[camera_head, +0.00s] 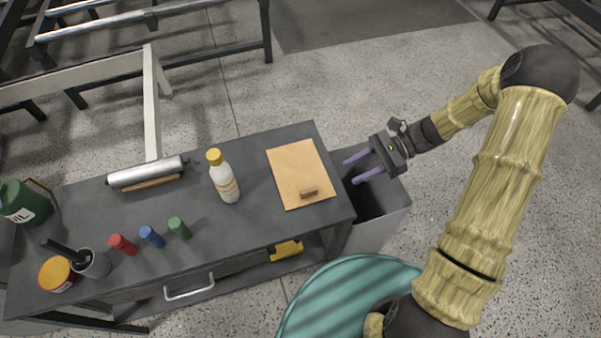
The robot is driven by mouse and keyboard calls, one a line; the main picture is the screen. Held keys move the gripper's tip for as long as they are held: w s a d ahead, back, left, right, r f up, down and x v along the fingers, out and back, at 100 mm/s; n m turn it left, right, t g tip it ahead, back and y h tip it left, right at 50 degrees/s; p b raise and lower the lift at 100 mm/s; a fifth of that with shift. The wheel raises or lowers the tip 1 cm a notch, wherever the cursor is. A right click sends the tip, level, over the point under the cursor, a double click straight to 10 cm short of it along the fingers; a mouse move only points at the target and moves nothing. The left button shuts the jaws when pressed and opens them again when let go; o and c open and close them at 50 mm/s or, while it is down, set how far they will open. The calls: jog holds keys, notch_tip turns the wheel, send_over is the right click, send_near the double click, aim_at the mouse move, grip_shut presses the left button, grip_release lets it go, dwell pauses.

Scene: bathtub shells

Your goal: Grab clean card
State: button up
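A flat tan card (294,164) lies on the right end of the dark workbench (258,231). A small brown block (309,192) rests on the card near its front edge. My gripper (350,171) has two purple fingers spread apart with nothing between them. The fingers point left, toward the card, and appear just off the bench's right edge. I cannot tell their height above the bench. I cannot tell from this view whether the card is clean.
A white bottle with a yellow cap (226,182) stands left of the card. Red, blue and green small cylinders (151,236) sit farther left, with a metal roller (147,172) behind. A grey open bin (379,207) stands right of the bench, below my gripper.

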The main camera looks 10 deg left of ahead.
aim_at(312, 189)
jog(key=x, duration=0.8)
jog(key=shift+s+a+f, duration=0.15)
jog(key=shift+a+f, duration=0.05)
jog(key=shift+a, duration=0.1)
jog(key=shift+a, duration=0.1)
jog(key=x, duration=0.5)
jog(key=shift+w+a+f, duration=0.1)
jog(key=shift+w+f, duration=0.2)
jog(key=shift+w, duration=0.05)
grip_shut()
